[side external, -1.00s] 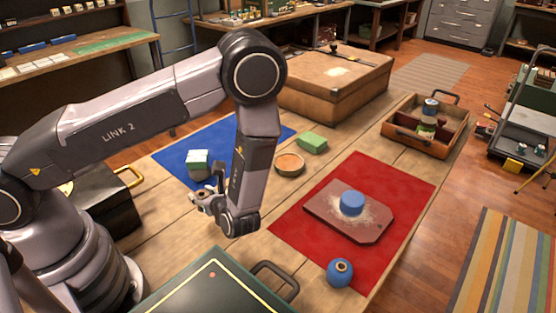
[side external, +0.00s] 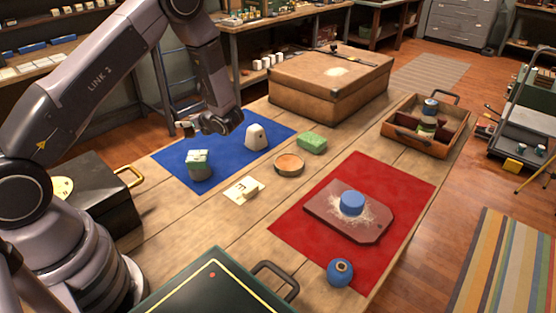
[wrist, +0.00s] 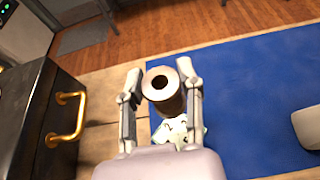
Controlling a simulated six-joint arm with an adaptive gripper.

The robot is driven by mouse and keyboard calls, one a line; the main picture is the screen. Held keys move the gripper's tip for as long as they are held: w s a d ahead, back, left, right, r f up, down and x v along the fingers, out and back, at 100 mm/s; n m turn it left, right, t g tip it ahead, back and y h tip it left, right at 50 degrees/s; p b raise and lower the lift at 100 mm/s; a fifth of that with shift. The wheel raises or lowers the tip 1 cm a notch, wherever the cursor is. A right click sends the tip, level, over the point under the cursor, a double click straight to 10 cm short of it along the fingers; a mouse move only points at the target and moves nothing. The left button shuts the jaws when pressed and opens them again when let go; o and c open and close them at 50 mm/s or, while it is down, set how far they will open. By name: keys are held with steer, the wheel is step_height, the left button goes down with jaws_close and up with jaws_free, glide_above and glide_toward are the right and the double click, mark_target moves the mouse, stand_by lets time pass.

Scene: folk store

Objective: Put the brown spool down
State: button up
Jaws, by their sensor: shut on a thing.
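The brown spool (wrist: 161,87) is between the two fingers of my gripper (wrist: 160,80) in the wrist view, its round end with a dark hole facing the camera. My gripper (side external: 190,128) is shut on it, raised above the back left part of the blue mat (side external: 222,163). In the side view the spool is too small and dark to make out clearly. A grey pot with a green and white block on top (side external: 199,165) stands on the mat, nearer the side camera than my gripper.
A white rounded block (side external: 256,137) stands on the mat's right part. A white card (side external: 244,188), a shallow bowl (side external: 289,165) and a green block (side external: 312,142) are nearby. A black chest (side external: 98,195) borders the left. Bare mat shows between the pot and the white block.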

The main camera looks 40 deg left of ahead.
steer(key=w+a+f, duration=0.2)
steer(key=w+f, duration=0.1)
steer(key=w+a+f, duration=0.1)
steer(key=w+f, duration=0.2)
steer(key=w, duration=0.1)
steer(key=w+a+f, duration=0.2)
steer(key=w+f, duration=0.1)
steer(key=w, duration=0.1)
steer(key=shift+a, duration=0.3)
steer(key=shift+w+a+f, duration=0.1)
steer(key=shift+w+f, duration=0.05)
steer(key=shift+w, duration=0.05)
steer(key=shift+w+f, duration=0.15)
steer(key=shift+f, duration=1.5)
steer(key=shift+f, duration=0.2)
steer(key=o, duration=0.8)
steer(key=shift+r, duration=0.1)
